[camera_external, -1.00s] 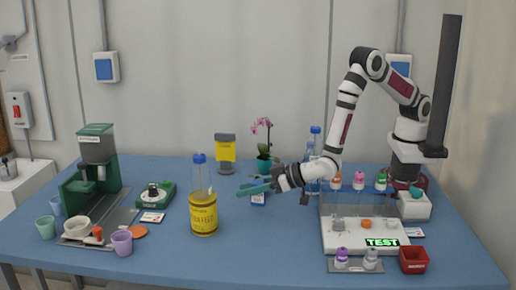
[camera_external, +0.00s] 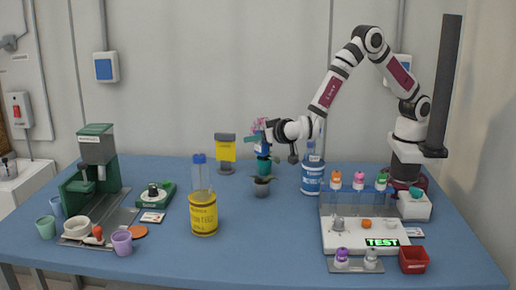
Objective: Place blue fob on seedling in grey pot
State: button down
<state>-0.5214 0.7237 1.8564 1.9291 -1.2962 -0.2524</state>
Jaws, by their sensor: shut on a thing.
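My gripper (camera_external: 266,130) is raised above the back middle of the table, in front of the orchid's pink flower. It is shut on the blue fob (camera_external: 260,124), which shows only as a small blue patch at the fingers. The grey pot (camera_external: 262,190) stands upright on the table below the gripper. The seedling (camera_external: 264,179) in it shows as small dark leaves. The fob is well above the seedling and apart from it.
The orchid's teal pot (camera_external: 264,166) stands just behind the grey pot. A blue-labelled bottle (camera_external: 312,178) is close on the right. A yellow bottle (camera_external: 203,212) stands to the left front. The table's front middle is clear.

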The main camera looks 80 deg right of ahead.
notch_tip(320, 180, down, 9)
jog(key=shift+r, duration=0.1)
jog(key=c, duration=0.5)
grip_release()
